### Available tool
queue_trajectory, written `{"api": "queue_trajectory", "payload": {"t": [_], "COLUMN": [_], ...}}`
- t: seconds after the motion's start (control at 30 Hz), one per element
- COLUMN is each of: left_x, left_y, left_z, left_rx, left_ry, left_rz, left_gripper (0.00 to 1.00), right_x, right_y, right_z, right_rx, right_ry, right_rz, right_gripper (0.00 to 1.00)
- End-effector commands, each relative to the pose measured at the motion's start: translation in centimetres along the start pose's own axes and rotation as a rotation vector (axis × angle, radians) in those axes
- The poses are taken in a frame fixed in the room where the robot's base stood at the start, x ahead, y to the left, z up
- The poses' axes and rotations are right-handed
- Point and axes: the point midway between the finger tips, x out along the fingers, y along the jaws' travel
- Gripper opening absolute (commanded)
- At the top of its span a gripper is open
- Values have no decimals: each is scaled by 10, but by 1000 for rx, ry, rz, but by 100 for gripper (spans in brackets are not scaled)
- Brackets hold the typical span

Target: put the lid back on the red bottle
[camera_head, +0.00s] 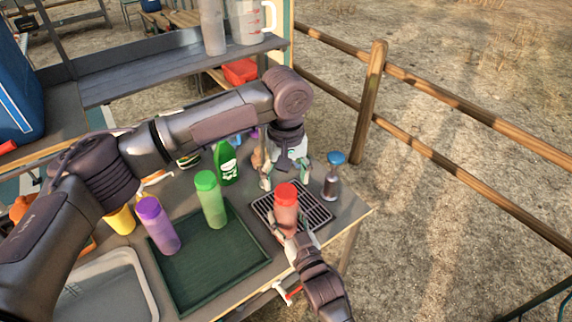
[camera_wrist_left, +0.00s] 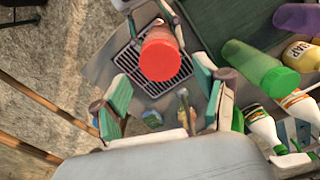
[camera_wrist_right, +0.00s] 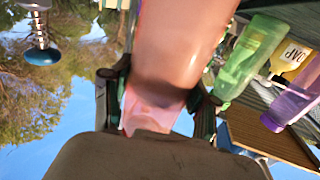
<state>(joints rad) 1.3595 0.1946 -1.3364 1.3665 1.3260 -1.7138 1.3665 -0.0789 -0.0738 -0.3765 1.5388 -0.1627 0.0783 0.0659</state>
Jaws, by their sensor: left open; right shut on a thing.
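The red bottle (camera_head: 286,217) stands upright over the black grate, with its red lid (camera_head: 287,193) at its top; I cannot tell if the lid is fully seated. My right gripper (camera_head: 290,238) is shut on the bottle's lower body, which also shows between its fingers in the right wrist view (camera_wrist_right: 180,45). My left gripper (camera_head: 285,176) is open and points down, just behind and above the lid. In the left wrist view the lid (camera_wrist_left: 161,56) lies ahead of the open, empty fingers, apart from them, and hides most of the bottle.
A green bottle (camera_head: 211,203) and a purple bottle (camera_head: 158,226) stand on the dark green tray (camera_head: 215,270), left of the black grate (camera_head: 316,211). A blue-topped bottle (camera_head: 333,176) stands near the right table edge. A green detergent bottle (camera_head: 227,163) is behind. A grey bin (camera_head: 132,262) is front left.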

Motion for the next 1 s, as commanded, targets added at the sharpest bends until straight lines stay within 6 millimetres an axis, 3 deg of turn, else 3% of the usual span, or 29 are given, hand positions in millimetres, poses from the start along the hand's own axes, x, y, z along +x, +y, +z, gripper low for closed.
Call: {"api": "queue_trajectory", "payload": {"t": [0.23, 0.63, 1.0], "left_x": [30, 36, 36], "left_y": [0, 0, 0], "left_z": [0, 0, 0], "left_rx": [0, 1, 1], "left_ry": [-1, 0, 0], "left_rz": [0, 0, 0], "left_gripper": [73, 71, 10], "right_x": [0, 0, 0], "right_y": [0, 0, 0], "right_z": [0, 0, 0], "right_rx": [0, 0, 1], "right_ry": [0, 0, 0], "right_rz": [0, 0, 0], "right_gripper": [0, 0, 0]}}
